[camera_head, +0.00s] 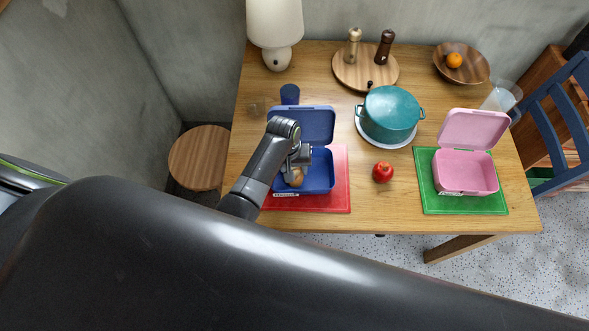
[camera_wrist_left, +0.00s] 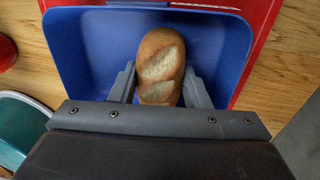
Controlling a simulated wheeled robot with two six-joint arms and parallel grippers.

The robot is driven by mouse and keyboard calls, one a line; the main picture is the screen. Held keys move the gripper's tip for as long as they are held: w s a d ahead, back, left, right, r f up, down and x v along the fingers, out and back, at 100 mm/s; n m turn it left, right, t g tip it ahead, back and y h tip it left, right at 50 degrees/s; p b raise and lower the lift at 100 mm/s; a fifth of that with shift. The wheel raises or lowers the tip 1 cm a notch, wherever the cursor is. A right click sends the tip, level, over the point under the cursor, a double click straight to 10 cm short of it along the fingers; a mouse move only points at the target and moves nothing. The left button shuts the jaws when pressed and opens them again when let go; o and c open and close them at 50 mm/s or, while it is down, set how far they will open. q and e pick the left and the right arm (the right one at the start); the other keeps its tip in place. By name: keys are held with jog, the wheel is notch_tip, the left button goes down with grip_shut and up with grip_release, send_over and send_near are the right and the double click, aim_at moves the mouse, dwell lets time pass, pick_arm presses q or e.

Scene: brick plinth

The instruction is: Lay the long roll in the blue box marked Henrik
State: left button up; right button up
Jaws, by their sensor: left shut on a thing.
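The long roll (camera_wrist_left: 160,68) is brown with pale scored patches. In the left wrist view it lies between the two fingers of my left gripper (camera_wrist_left: 160,90), which is shut on it. The open blue box (camera_head: 321,172) stands on a red mat, with a small white label at its front edge whose text is too small to read. In the head view my left gripper (camera_head: 297,170) is over the left part of the box, with the roll low inside its walls. I cannot tell whether the roll touches the box floor. My right gripper is not in view.
A red apple (camera_head: 382,172) lies right of the red mat (camera_head: 340,190). A teal pot (camera_head: 390,112) stands behind it. An open pink box (camera_head: 466,175) sits on a green mat (camera_head: 440,205). A blue cup (camera_head: 290,94) stands behind the blue box.

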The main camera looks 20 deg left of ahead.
pick_arm(q)
jog(key=shift+f, duration=1.05)
jog(key=o, duration=1)
jog(key=shift+o, duration=0.2)
jog(key=shift+s, duration=0.1)
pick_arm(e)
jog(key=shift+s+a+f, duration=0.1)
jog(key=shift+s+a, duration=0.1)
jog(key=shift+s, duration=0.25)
pick_arm(q)
jog(key=shift+a+r, duration=0.1)
jog(key=shift+r, duration=0.45)
jog(key=r, duration=0.3)
jog(key=a+r, duration=0.1)
jog(key=r, duration=0.6)
jog(key=shift+a+r, duration=0.1)
jog(key=shift+a, duration=0.05)
jog(key=shift+s+r, duration=0.1)
jog(key=shift+r, duration=0.4)
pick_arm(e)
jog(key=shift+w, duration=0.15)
